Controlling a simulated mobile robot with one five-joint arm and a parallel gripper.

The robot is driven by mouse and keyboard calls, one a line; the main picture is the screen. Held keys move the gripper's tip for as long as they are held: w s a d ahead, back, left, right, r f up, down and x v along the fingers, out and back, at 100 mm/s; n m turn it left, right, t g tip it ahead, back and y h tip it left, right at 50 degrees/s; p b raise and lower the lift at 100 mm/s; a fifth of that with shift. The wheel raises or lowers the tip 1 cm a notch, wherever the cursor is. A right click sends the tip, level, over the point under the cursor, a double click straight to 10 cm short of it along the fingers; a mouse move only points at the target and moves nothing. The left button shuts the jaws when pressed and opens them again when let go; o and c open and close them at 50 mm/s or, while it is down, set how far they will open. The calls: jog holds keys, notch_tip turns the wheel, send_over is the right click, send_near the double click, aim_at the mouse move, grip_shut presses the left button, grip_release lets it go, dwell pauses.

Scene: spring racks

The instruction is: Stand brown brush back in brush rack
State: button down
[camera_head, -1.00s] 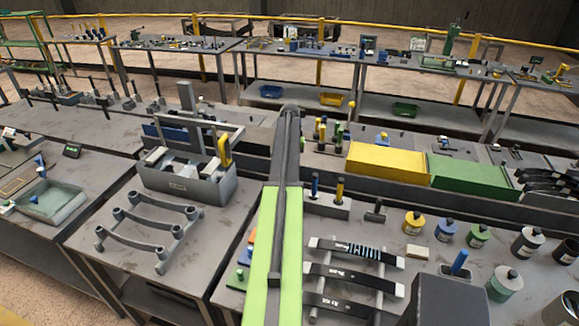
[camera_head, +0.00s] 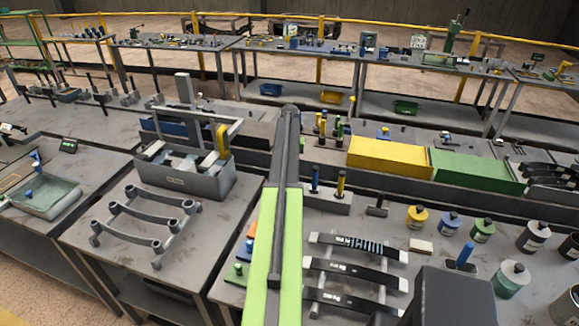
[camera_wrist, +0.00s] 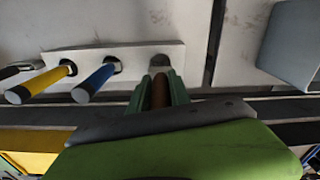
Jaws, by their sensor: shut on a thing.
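The brush rack (camera_head: 338,203) is a pale block on the bench, with a blue brush (camera_head: 315,179) and a yellow brush (camera_head: 341,184) upright in it. In the wrist view the rack (camera_wrist: 125,57) shows the yellow brush (camera_wrist: 40,84), the blue brush (camera_wrist: 93,84) and an empty dark hole at its right end. My gripper (camera_wrist: 159,90) is shut on the brown brush (camera_wrist: 160,93), close to that hole. I cannot tell whether the brush's end is above the hole or in it. In the head view my arm hides the gripper and the brown brush.
A dark hammer-like tool (camera_head: 377,206) lies right of the rack. A stand of dark leaf springs (camera_head: 352,275) is in front of it, and several round jars stand farther right. A yellow box (camera_head: 389,158) and a green box (camera_head: 476,172) are behind. A grey bin (camera_head: 190,183) stands left.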

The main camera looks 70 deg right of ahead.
jog(key=shift+f+b, duration=3.3)
jog(key=c, duration=0.6)
grip_release()
jog(key=shift+c, duration=0.2)
notch_tip(320, 180, up, 7)
jog(key=p, duration=0.7)
dwell(0.4)
